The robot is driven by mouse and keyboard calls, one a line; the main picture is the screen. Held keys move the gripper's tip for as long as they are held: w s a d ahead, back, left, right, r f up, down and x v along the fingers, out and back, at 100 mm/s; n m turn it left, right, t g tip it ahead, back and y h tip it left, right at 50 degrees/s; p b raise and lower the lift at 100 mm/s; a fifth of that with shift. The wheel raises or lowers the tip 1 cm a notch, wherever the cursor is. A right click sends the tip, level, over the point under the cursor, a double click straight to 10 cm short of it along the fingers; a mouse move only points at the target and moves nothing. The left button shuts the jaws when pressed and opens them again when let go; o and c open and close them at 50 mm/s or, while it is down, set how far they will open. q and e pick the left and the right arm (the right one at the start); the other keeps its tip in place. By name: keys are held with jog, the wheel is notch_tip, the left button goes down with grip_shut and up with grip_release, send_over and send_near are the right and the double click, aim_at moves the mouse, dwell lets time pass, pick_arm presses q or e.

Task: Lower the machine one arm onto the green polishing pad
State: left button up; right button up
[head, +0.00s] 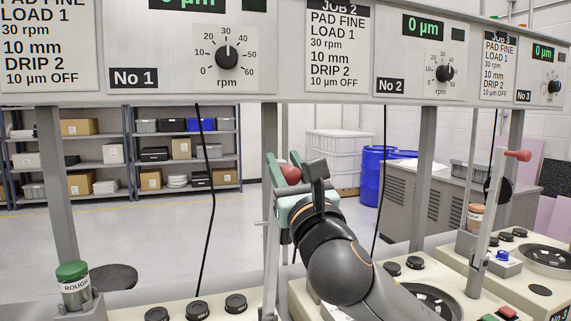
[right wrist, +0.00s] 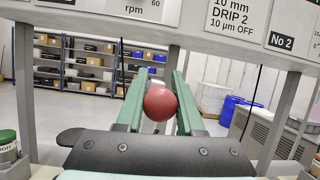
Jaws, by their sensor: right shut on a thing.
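My right gripper (head: 284,172) is raised in front of the machine one station, its arm coming in from the lower right. Its green fingers are shut on a red ball knob (head: 291,175). In the right wrist view the red knob (right wrist: 160,102) sits between the two green fingers. A grey bar (head: 271,285) stands below the gripper and seems to be the machine one arm; my gripper and arm hide part of it. The No 1 panel (head: 180,55) hangs above. The green polishing pad is not visible in either view. My left gripper is not in view.
A green-lidded ROUGH jar (head: 74,285) stands at lower left. Black knobs (head: 197,309) line the machine top. To the right, another upright lever with a red knob (head: 517,155) stands among the neighbouring machines. Panels and grey posts (head: 57,180) bound the space above and behind.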

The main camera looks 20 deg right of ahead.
grip_shut()
dwell(0.8)
